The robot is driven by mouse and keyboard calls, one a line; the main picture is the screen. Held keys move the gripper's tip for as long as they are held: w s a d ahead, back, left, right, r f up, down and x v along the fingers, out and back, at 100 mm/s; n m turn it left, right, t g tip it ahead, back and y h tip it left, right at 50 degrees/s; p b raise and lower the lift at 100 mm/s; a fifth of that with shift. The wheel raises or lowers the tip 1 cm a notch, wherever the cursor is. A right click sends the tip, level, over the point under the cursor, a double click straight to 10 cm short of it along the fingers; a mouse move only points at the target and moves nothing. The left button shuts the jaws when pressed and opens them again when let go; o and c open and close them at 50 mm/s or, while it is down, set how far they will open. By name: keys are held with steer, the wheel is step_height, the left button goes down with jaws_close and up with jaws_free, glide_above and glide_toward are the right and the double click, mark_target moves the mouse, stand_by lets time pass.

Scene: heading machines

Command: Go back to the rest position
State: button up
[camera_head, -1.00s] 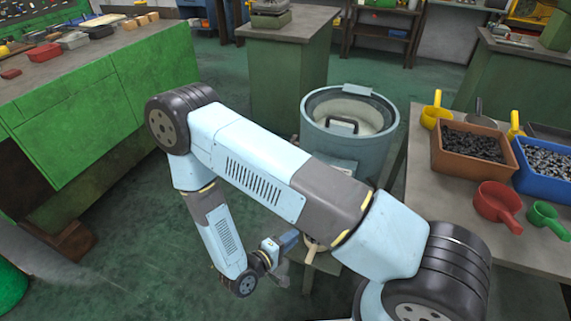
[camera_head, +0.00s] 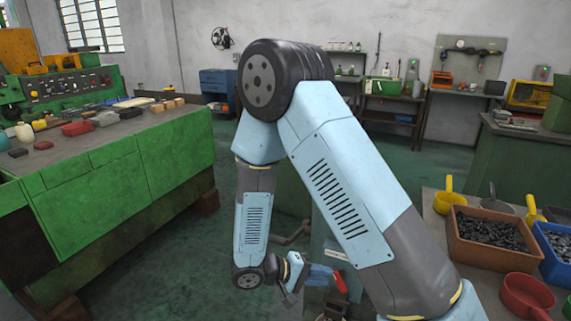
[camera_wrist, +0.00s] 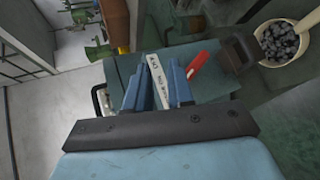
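My gripper (camera_wrist: 157,78) shows in the wrist view as two blue fingers with a gap between them. It looks open, and I see nothing clearly gripped. A white label with dark lettering (camera_wrist: 157,82) shows in the gap; its distance from the fingers is hard to tell. In the head view my gripper (camera_head: 312,273) hangs low in front of my folded arm, over the floor between the green bench and the parts table. A red bar-like piece (camera_head: 340,283) is close by it, and also shows right of the fingers in the wrist view (camera_wrist: 197,65).
A green bench (camera_head: 110,165) with trays and blocks stands left. At right a table (camera_head: 440,225) holds an orange-brown bin of dark parts (camera_head: 490,240), a blue bin (camera_head: 555,250) and a red scoop (camera_head: 527,297). Open green floor (camera_head: 190,265) lies between.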

steer(key=s+d+r+m+t+y, duration=0.1)
steer(key=s+d+r+y, duration=0.3)
steer(key=r, duration=0.7)
steer(key=s+d+r+m+y, duration=0.1)
steer(key=s+d+r+y, duration=0.3)
steer(key=r, duration=0.8)
steer(key=s+d+r+m+t+y, duration=0.1)
steer(key=s+d+r+y, duration=0.3)
steer(key=r, duration=0.7)
steer(key=shift+s+d+r+m+t+y, duration=0.3)
steer(key=shift+d+m+y, duration=0.25)
steer(key=shift+d, duration=0.55)
